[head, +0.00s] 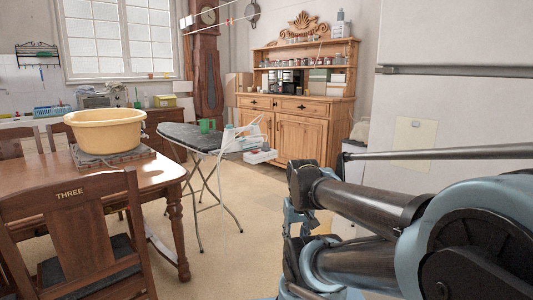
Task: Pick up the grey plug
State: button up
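I cannot make out a grey plug in the head view. Small items stand on the wooden dresser (297,105) at the back, but they are too small to tell apart. My arm reaches in from the right edge, with its dark and blue links folded in the lower right. I see no gripper fingertips, so my gripper does not show. The arm hides part of the floor and whatever is behind it.
A wooden table (150,178) at left bears a yellow tub (105,133), with chairs (75,215) around it. An ironing board (190,137) with a green mug (207,126) stands mid-room. A white panel (450,90) fills the right. Floor (262,205) is clear between board and arm.

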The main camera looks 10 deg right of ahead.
aim_at(265, 148)
jog(key=z, duration=0.05)
jog(key=i, duration=1)
jog(key=u, duration=0.05)
